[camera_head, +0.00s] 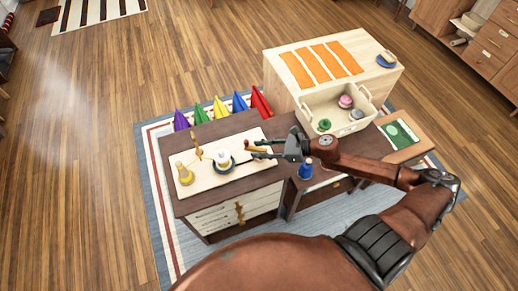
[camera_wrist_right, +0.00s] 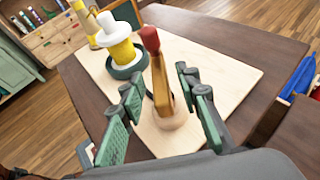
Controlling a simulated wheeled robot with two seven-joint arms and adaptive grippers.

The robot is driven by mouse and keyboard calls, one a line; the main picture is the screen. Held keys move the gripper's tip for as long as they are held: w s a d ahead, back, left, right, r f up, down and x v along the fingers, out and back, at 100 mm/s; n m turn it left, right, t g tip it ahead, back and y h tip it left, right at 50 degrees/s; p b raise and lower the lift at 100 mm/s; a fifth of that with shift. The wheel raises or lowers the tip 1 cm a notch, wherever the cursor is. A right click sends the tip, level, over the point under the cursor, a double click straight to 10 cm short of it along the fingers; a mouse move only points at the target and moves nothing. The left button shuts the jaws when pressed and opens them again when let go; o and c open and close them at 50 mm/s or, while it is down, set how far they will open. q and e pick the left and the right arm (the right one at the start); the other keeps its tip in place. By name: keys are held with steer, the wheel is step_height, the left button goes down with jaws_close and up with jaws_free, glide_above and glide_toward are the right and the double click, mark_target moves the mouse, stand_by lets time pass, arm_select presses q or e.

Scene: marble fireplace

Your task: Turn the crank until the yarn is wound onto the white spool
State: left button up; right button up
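The white spool (camera_head: 222,155) stands upright on a dark green round base on the pale board (camera_head: 205,182). In the right wrist view the spool (camera_wrist_right: 102,25) has yellow yarn around its middle. The crank (camera_wrist_right: 158,85) is a wooden piece with a red knob (camera_wrist_right: 150,38), beside the spool; the knob also shows in the head view. A yellow yarn cone (camera_head: 185,172) stands at the board's left. My right gripper (camera_head: 262,149) is at the crank; in its wrist view its fingers (camera_wrist_right: 162,100) are apart on either side of the crank, with visible gaps. My left gripper is out of view.
A blue spool (camera_head: 305,170) stands right of the board on the brown table. A cream bin (camera_head: 322,105) with several colored items sits behind it, near a wooden cabinet with orange strips (camera_head: 320,62).

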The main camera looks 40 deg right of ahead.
steer(key=c, duration=0.6)
jaws_close()
